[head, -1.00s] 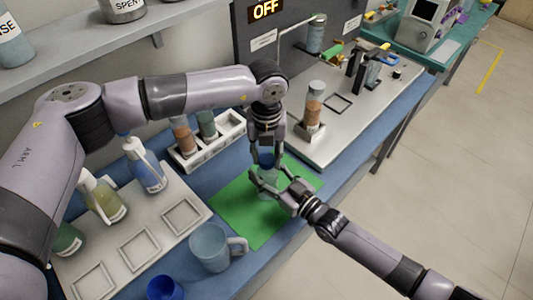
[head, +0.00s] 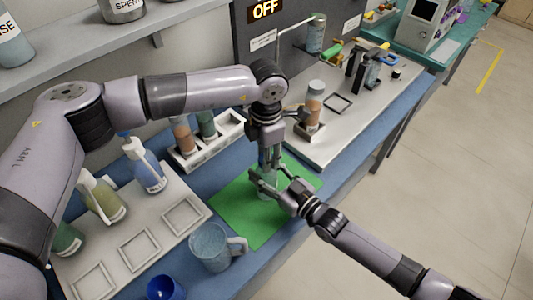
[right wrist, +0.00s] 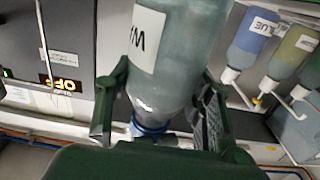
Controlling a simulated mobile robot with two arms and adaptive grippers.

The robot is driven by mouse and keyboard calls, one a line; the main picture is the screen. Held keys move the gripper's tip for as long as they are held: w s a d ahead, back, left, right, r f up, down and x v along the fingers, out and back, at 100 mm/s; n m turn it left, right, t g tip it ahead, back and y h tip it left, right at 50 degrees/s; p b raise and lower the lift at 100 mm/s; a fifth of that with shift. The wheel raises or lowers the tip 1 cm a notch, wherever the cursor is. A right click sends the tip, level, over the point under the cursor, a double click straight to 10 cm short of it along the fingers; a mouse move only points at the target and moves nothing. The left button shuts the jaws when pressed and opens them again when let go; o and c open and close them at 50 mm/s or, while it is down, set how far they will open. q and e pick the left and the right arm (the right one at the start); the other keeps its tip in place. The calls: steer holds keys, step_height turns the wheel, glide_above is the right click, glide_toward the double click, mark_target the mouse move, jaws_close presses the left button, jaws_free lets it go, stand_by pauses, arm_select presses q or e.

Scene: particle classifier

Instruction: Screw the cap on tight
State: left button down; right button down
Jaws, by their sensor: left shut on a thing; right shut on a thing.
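A clear bottle with a white label (head: 268,191) stands on a green mat (head: 238,212). My right gripper (head: 272,181) is shut around its body from the front right. The right wrist view shows the bottle (right wrist: 185,60) upside down in the picture, between the two dark fingers, with a blue cap (right wrist: 150,128) at its neck. My left gripper (head: 267,148) comes down from above and is shut at the top of the bottle. It hides the cap in the head view, so how the cap sits cannot be told there.
A pitcher (head: 211,247) and a blue cup (head: 165,288) stand at the front. A white rack (head: 207,148) with bottles is behind left, and a tray with square recesses (head: 140,250) is at left. A metal plate (head: 345,125) with apparatus lies at right.

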arm_select(q)
steer(key=m, duration=0.8)
steer(key=shift+m, duration=0.4)
steer(key=c, duration=1.1)
jaws_free()
step_height(320, 180, up, 12)
arm_select(e)
steer(key=c, duration=0.7)
jaws_free()
